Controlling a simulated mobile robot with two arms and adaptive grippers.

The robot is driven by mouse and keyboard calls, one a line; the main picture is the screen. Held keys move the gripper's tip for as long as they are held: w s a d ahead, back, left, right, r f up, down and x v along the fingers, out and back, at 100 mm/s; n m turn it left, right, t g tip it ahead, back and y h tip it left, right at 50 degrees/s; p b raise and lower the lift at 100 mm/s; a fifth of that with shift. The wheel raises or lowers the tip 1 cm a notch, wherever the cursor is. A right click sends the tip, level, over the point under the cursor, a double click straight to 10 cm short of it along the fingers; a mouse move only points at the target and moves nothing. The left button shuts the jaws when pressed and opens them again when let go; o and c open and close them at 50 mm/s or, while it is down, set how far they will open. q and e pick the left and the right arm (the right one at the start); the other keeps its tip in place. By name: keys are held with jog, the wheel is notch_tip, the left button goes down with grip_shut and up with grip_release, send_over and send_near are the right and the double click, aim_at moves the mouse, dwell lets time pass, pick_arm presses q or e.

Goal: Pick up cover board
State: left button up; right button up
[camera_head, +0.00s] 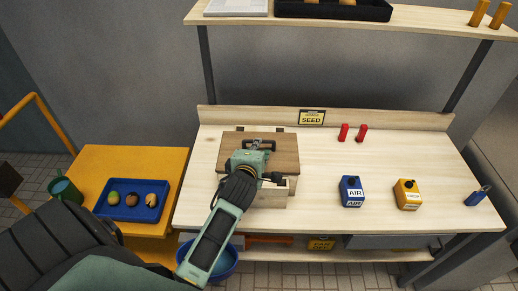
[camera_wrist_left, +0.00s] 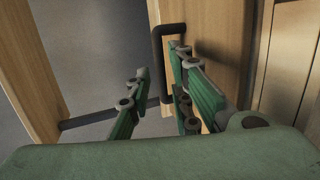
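The cover board (camera_head: 285,148) is a brown wooden panel lying on top of a pale wooden box (camera_head: 277,196) on the workbench. A dark handle shows on the board near its back edge. In the left wrist view a dark bar handle (camera_wrist_left: 160,48) stands out from the wooden board (camera_wrist_left: 222,38). My left gripper (camera_head: 258,145) is over the board at this handle and hides part of both. In the left wrist view its green fingers (camera_wrist_left: 161,80) are apart, with the handle between or just beyond them; contact is unclear. My right gripper is not in view.
A blue tray (camera_head: 133,213) with several potato-like items and a green cup (camera_head: 65,190) stand on a yellow side table. Blue (camera_head: 351,191) and yellow (camera_head: 407,194) containers and two red pieces (camera_head: 344,132) stand right of the box. An overhead shelf (camera_head: 420,15) spans the bench.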

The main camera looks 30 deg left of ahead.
pick_arm(q)
jog(key=p+x, duration=0.1)
jog(key=x, duration=0.2)
jog(key=shift+a+r+p, duration=0.15)
jog(key=shift+a+p, duration=0.15)
jog(key=shift+p, duration=0.05)
jog(key=shift+x, duration=1.15)
jog(key=shift+c, duration=0.8)
grip_shut()
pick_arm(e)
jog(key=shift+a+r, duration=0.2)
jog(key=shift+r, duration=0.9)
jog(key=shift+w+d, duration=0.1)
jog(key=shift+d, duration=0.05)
